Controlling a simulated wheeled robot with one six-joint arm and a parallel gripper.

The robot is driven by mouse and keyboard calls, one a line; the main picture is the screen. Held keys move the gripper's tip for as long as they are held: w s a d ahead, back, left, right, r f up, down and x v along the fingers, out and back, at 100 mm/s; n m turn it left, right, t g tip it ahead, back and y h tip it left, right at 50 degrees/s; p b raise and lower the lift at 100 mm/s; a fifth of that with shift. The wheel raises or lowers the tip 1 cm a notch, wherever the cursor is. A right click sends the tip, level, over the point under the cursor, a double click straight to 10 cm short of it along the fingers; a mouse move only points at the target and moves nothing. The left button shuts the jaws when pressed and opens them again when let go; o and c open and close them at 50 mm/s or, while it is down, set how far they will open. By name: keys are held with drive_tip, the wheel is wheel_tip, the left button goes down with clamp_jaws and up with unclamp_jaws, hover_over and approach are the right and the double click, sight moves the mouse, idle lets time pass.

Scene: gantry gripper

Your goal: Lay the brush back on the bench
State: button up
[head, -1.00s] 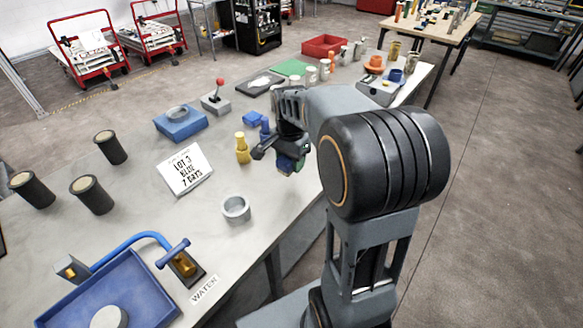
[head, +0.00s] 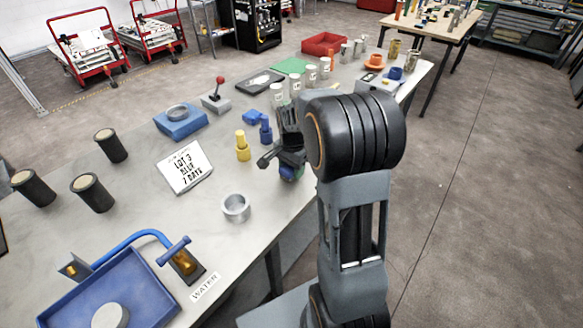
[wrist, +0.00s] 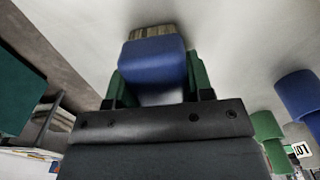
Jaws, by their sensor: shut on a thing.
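My gripper (head: 289,166) is over the right-hand edge of the grey bench (head: 130,215) in the head view. In the wrist view its green fingers (wrist: 158,85) are shut on the brush (wrist: 152,60), a blue block with brownish bristles at its far end. In the head view only a small blue part of the brush (head: 289,174) shows below the gripper. The bristle end faces a pale surface in the wrist view; I cannot tell whether it touches.
A yellow bottle-like piece (head: 243,147), blue pieces (head: 254,118) and a grey ring (head: 236,207) stand near my gripper. A white sign (head: 185,166) is to the left. Several pale cups (head: 296,85) stand behind. Bare bench lies between the sign and the blue tray (head: 60,308).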

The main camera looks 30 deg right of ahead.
drive_tip(key=shift+f, duration=0.15)
drive_tip(key=o, duration=0.9)
wheel_tip(320, 180, up, 12)
drive_tip(key=shift+f, duration=0.25)
drive_tip(key=shift+s+a+r, duration=0.1)
drive_tip(key=shift+r, duration=0.2)
drive_tip(key=s+a+f+n+t, duration=0.1)
drive_tip(key=s+a+n, duration=0.3)
drive_tip(key=s+n, duration=0.2)
drive_tip(key=s+a+f+n+t, duration=0.1)
drive_tip(key=s+a+n, duration=0.4)
drive_tip(key=s, duration=0.5)
drive_tip(key=shift+a+f+n+t, duration=0.25)
drive_tip(key=shift+n+t, duration=0.55)
drive_tip(key=shift+n, duration=0.3)
